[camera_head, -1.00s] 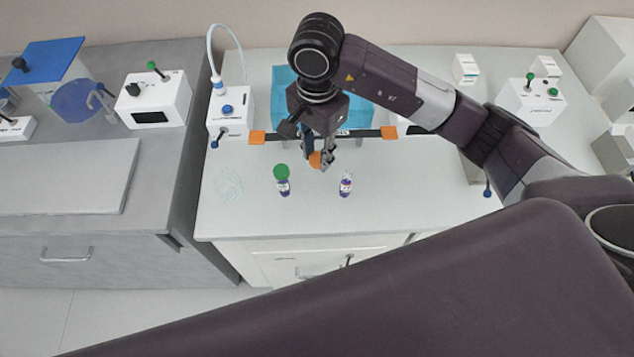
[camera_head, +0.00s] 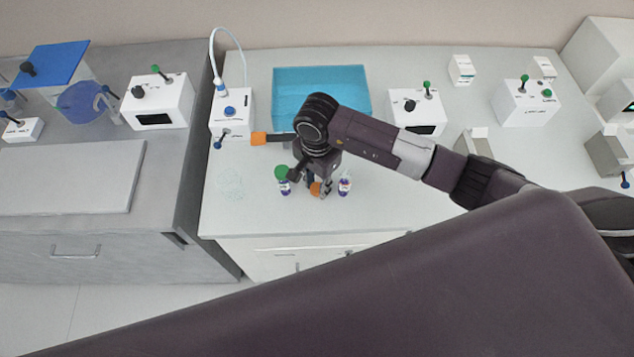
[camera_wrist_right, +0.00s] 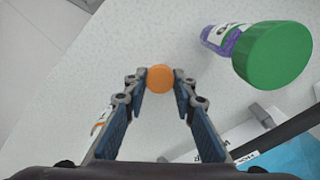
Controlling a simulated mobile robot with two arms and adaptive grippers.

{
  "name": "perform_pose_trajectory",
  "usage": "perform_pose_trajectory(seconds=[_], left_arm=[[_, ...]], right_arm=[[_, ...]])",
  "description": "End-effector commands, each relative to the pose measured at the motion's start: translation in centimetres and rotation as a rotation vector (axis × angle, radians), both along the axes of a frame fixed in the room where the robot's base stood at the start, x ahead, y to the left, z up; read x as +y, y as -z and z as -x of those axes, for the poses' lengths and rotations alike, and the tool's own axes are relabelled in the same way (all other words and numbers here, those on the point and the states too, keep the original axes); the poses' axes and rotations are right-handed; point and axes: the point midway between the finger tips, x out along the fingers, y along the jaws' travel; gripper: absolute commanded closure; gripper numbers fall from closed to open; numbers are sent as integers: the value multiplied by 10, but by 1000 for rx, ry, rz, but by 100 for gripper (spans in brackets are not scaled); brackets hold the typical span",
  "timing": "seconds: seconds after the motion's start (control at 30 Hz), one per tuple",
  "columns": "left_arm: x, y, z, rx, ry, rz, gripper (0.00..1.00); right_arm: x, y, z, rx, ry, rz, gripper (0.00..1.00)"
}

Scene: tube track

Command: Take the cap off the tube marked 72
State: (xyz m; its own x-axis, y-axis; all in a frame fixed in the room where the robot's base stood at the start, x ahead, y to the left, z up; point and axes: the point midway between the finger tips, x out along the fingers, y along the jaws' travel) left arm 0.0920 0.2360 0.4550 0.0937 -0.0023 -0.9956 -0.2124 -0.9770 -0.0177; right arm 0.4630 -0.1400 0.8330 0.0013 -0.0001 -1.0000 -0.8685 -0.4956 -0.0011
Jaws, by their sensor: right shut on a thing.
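My right gripper (camera_head: 321,190) is shut on an orange cap (camera_head: 315,188), low over the bench between two small tubes. The cap also shows between the fingertips in the right wrist view (camera_wrist_right: 160,78). To the left in the head view stands a tube with purple contents (camera_head: 285,188) and a green cap (camera_head: 282,172). To the right stands a tube with purple contents and a white label (camera_head: 345,184), with no cap visible on it. The tube markings are too small to read, so I cannot tell which is 72. My left gripper is not in view.
A blue tray (camera_head: 350,85) lies behind the arm. A white device with a hose (camera_head: 231,110) stands at the left, another white device (camera_head: 402,100) to the right of the tray. A bar with an orange end (camera_head: 258,138) is partly hidden.

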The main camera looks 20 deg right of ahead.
Motion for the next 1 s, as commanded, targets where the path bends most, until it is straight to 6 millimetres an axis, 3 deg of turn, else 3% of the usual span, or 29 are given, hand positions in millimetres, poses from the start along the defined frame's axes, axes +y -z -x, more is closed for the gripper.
perform_pose_trajectory(seconds=[0.2,0.23,0.4,0.8,1.0], left_arm=[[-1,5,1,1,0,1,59],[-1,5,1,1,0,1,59],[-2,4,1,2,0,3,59],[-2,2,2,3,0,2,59],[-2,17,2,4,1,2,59]], right_arm=[[0,4,0,0,0,0,100],[0,4,0,0,0,0,74],[0,3,0,1,1,0,58],[0,-5,-1,-2,0,0,58],[0,-42,-2,-6,-1,1,58]])
